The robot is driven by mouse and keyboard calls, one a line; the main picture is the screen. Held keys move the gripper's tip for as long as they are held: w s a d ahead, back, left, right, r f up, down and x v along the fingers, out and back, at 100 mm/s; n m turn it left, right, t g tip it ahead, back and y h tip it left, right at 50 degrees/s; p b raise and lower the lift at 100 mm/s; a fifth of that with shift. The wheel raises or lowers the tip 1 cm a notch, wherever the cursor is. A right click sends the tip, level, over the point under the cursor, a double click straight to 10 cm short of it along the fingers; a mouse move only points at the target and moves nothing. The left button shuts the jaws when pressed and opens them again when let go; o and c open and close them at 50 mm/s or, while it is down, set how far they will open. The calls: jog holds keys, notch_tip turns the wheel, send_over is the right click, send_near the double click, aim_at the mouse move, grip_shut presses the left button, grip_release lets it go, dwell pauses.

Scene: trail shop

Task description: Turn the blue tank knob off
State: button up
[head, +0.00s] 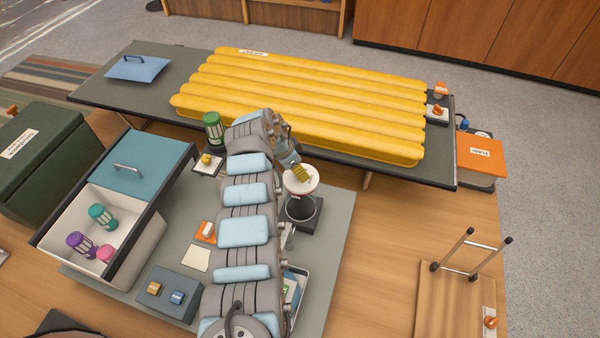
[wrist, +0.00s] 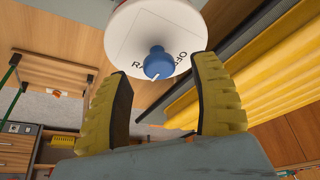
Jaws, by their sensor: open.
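The blue knob (wrist: 158,63) sits at the middle of a round white plate (wrist: 130,35), with lettering beside it, including OFF to its right. A small pale mark shows on the knob; which setting it points to I cannot tell. In the head view the white plate (head: 301,188) is above a dark round holder (head: 303,212), and the knob is hidden there. My gripper (wrist: 158,76) is open, its yellow fingers on either side of the knob in the picture. Contact is not clear. In the head view my gripper (head: 301,172) is at the plate.
A yellow air mattress (head: 310,100) lies behind my gripper. A green jar (head: 213,129) stands left of my arm. A grey box with small knobs (head: 166,285) and an open cooler (head: 85,212) are at left.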

jog(key=shift+b+x, duration=0.4)
jog(key=shift+x, duration=0.6)
grip_shut()
